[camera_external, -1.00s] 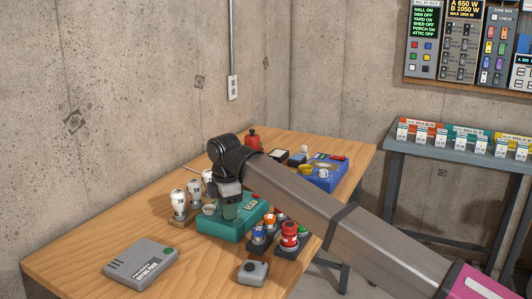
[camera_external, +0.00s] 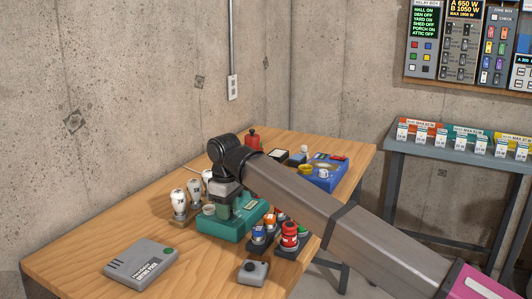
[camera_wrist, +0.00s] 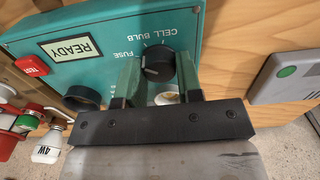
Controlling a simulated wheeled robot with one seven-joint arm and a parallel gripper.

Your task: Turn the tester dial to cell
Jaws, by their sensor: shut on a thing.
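The teal tester (camera_external: 222,226) sits on the wooden bench; its top also shows in the wrist view (camera_wrist: 105,35), with a screen (camera_wrist: 70,48) reading READY. The black tester dial (camera_wrist: 157,63) lies among the labels FUSE, CELL and BULB. Its exact pointer setting is hard to read. My gripper (camera_wrist: 157,76) is shut on the dial, one finger on each side of it. In the external view my gripper (camera_external: 222,208) points down over the tester and hides the dial.
A red TEST button (camera_wrist: 31,66) and a dark round socket (camera_wrist: 81,98) are on the tester. White bulbs (camera_external: 179,202) stand left of it, a grey box (camera_external: 141,265) in front, small coloured parts (camera_external: 289,236) to the right.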

